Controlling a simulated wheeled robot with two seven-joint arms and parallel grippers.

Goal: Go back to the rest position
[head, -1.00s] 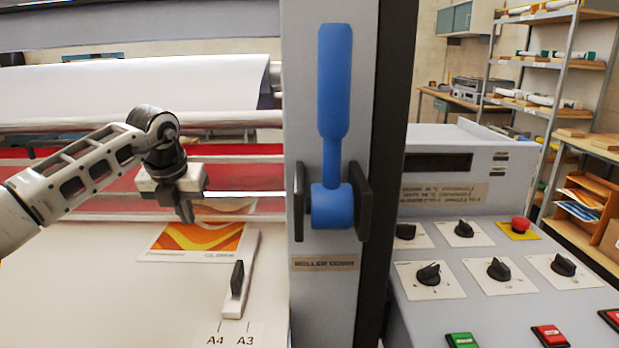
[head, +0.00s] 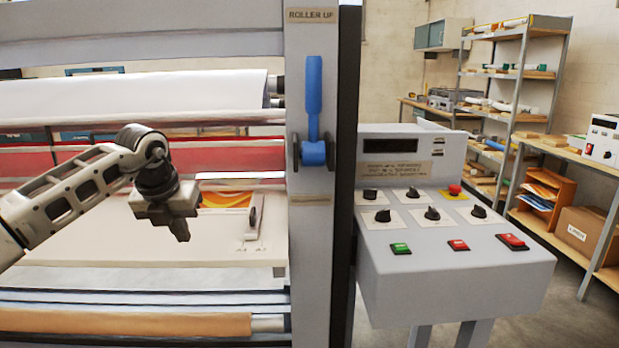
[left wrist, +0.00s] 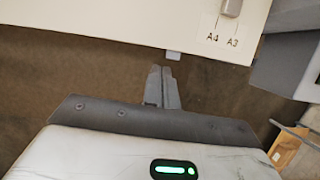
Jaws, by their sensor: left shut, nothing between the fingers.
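My left gripper (head: 180,232) is shut and empty, pointing down in front of the laminator's feed table (head: 110,238). In the left wrist view its closed fingers (left wrist: 163,88) hang over the brown floor, just off the table's edge. An orange and white printed sheet (head: 226,197) lies at the back of the table by the rollers, partly hidden behind my gripper. The paper guide (head: 255,212) stands to its right by the A4 and A3 marks. My right gripper is not in view.
A blue roller lever (head: 314,105) points up on the grey side column. The control panel (head: 440,235) with knobs and buttons stands to the right. An orange-brown roll (head: 125,323) runs along the front below the table. Shelves (head: 520,75) stand behind at right.

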